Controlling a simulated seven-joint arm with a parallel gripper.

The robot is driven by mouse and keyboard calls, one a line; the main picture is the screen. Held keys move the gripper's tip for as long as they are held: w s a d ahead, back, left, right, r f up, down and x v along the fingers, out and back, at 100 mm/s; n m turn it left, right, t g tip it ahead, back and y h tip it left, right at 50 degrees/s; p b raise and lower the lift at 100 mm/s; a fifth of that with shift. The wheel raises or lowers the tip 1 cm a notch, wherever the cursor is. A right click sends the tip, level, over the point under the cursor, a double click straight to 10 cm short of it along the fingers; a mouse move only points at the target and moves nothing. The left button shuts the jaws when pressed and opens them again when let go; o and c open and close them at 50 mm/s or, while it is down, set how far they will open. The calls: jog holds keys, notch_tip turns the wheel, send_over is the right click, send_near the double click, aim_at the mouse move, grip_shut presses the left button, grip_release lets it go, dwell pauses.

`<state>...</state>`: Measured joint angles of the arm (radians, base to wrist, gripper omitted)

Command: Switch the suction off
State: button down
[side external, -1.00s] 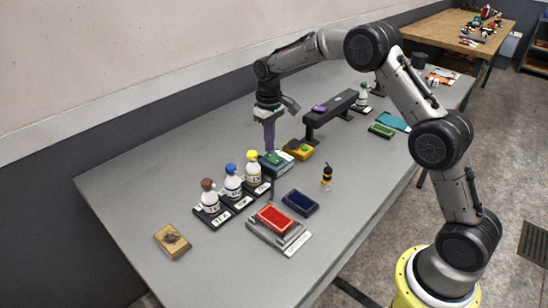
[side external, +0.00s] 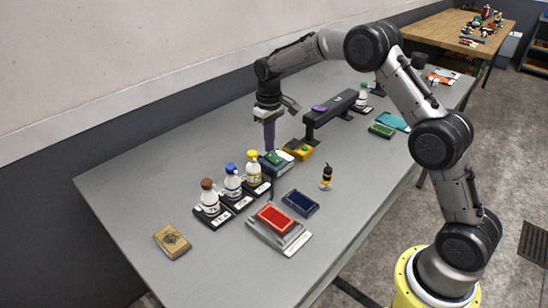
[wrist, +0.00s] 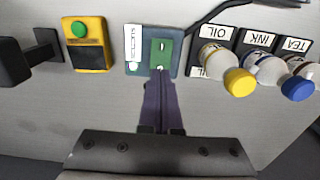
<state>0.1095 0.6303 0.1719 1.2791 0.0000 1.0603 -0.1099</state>
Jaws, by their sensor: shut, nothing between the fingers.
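A dark teal switch box (side external: 276,164) stands near the middle of the table. In the wrist view the box (wrist: 174,60) shows a green plate (wrist: 161,48) with a small toggle and a white label (wrist: 133,44); I cannot read the label or tell the toggle's position. My gripper (side external: 269,150) points down with its purple fingers shut and empty, at the box's far edge. In the wrist view the fingertips (wrist: 160,74) overlap the box's near edge beside the plate; I cannot tell whether they touch it.
A yellow box with a green button (side external: 298,149) stands close beside the switch box. Capped bottles labelled OIL, INK and TEA (side external: 232,182) stand on the other side. A dark raised bar (side external: 331,109) stands behind. Red (side external: 275,218) and blue pads (side external: 300,203) lie in front.

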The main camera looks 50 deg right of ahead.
aim_at(269, 155)
jog(key=shift+f, duration=0.95)
dwell(0.6)
jog(key=shift+r, duration=3.55)
